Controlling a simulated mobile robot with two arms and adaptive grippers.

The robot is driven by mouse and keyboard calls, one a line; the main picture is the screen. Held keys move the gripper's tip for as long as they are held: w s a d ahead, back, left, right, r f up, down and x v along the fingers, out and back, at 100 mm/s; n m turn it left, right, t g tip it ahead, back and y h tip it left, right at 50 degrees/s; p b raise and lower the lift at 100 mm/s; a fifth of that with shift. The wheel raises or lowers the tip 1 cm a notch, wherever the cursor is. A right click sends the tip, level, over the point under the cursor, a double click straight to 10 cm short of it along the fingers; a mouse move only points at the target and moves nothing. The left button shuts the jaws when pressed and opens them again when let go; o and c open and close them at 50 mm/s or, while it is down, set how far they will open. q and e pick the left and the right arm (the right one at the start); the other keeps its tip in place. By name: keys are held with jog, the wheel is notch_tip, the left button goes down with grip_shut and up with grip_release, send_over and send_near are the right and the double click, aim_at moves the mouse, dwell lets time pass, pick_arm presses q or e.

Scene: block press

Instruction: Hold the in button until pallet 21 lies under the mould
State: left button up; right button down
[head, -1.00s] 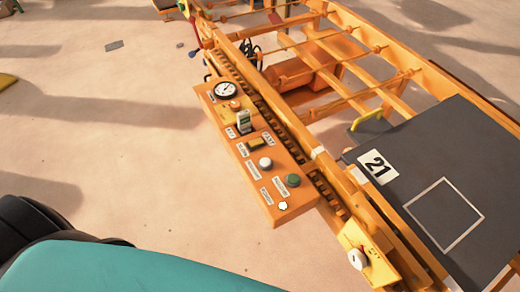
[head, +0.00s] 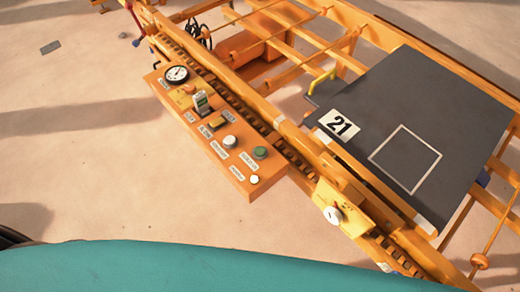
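Pallet 21 (head: 388,172) is a dark grey board on the orange rail frame, at the right of the head view. It has a white label with "21" at its left corner and a white square outline on top. The orange control panel (head: 238,176) is left of it, along the near rail. On it are a white button (head: 230,142), a green button (head: 260,152) and a small white button (head: 255,180). Their labels are too small to read, so I cannot tell which is the in button. No mould is recognisable in view. Neither of my grippers is in view.
A yellow handle (head: 321,80) stands at the pallet's upper left edge. The floor left of the panel is clear.

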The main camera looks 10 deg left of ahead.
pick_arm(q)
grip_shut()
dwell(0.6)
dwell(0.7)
